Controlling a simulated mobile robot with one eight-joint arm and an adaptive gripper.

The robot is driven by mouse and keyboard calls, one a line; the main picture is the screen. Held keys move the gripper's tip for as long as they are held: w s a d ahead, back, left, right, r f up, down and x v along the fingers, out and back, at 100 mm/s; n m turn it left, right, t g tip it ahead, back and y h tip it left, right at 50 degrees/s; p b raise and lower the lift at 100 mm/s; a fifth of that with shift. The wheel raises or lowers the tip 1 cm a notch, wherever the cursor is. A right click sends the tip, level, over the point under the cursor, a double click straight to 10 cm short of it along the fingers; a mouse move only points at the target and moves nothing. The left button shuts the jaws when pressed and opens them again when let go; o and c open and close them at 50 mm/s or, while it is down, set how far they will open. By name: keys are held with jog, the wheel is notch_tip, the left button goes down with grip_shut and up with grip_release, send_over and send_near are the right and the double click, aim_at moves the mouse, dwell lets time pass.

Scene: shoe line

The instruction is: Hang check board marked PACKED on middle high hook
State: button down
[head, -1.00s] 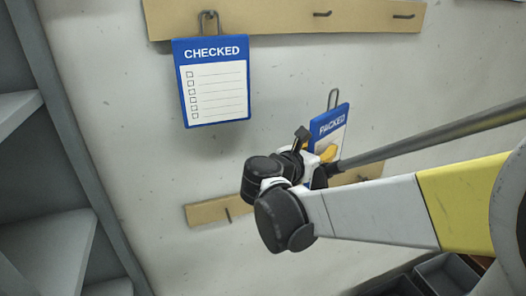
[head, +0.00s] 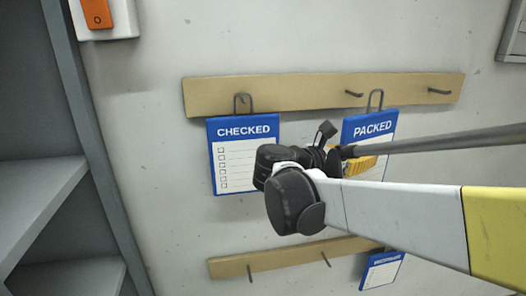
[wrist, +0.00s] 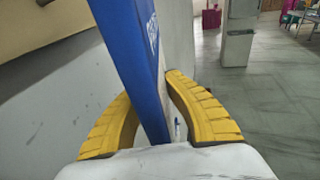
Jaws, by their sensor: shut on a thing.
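The blue check board marked PACKED (head: 370,126) is held by my gripper in front of the wall. Its wire loop (head: 375,99) stands up beside the middle high hook (head: 354,93), a little to its right in the head view. I cannot tell how far the loop is from the hook in depth. My gripper (wrist: 150,115) is shut on the board, with a yellow finger on each side of the blue board (wrist: 135,60) in the wrist view. My arm hides the board's lower part in the head view.
The CHECKED board (head: 240,180) hangs on the left hook of the upper rail (head: 300,92). The right high hook (head: 440,91) is bare. A lower rail (head: 290,257) has bare hooks and another blue board (head: 382,270). Grey shelves (head: 45,215) stand at left.

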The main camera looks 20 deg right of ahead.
jog(key=w+d+f+b, duration=0.1)
jog(key=w+d+b, duration=0.1)
jog(key=w, duration=0.7)
jog(key=shift+f+b, duration=0.35)
jog(key=shift+f, duration=0.05)
dwell(0.4)
jog(key=shift+s, duration=0.1)
dwell(0.4)
jog(key=c, duration=1.5)
grip_release()
jog(key=shift+o, duration=0.2)
